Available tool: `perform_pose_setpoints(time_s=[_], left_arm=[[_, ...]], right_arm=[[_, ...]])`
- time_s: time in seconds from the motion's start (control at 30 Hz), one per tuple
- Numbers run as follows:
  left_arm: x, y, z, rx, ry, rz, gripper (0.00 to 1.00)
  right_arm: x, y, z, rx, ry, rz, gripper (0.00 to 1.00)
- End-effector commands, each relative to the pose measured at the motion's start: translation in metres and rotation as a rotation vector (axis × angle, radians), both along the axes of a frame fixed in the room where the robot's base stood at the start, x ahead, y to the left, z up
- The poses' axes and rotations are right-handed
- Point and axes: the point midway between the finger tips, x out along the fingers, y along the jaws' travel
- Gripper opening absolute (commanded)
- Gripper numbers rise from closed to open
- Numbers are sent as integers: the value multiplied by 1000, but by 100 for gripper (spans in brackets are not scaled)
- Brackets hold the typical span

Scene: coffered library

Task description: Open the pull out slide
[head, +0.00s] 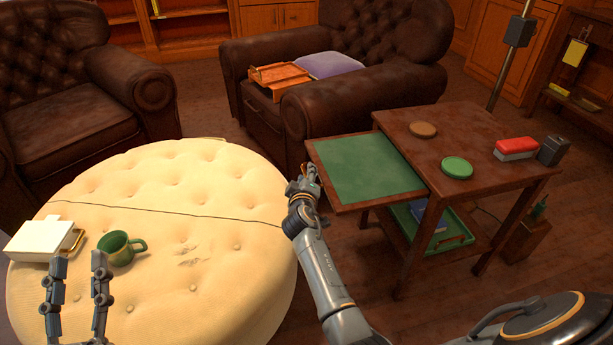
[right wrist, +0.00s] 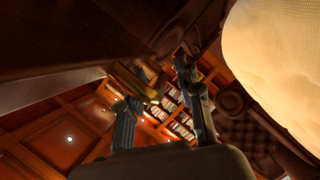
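The pull-out slide (head: 365,165), a green-topped board with a brown wooden frame, sticks out to the left from under the top of the side table (head: 490,135). My right gripper (head: 307,176) is at the slide's outer left edge. In the right wrist view, its fingers (right wrist: 158,85) stand apart, with a brass pull (right wrist: 136,82) at the slide's edge near the left finger. Whether the fingers touch the pull is unclear. My left gripper (head: 76,262) is open and empty above the ottoman, in front of the green mug.
A round cream ottoman (head: 200,190) carries a green mug (head: 117,248) and a white box (head: 38,238). The table holds two coasters, a red-topped box (head: 515,148) and a dark block. An armchair (head: 340,100) stands behind. Floor shows between ottoman and table.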

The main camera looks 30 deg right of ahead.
Motion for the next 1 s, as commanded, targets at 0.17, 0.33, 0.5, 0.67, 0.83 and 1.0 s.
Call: perform_pose_setpoints(time_s=[0.17,0.33,0.5,0.67,0.83,1.0], left_arm=[[0,1,0,0,2,1,40],[0,0,0,0,2,1,40],[0,0,0,0,2,1,40],[0,0,0,0,1,1,40],[0,0,0,0,1,0,40],[0,0,0,0,1,0,40]], right_arm=[[1,0,9,-1,-5,-1,35],[1,-1,40,-2,-10,-1,35],[2,0,77,-5,-14,0,35],[1,-1,94,-3,-6,-1,35],[0,0,101,-1,-2,1,35],[0,0,101,-1,-1,1,35]])
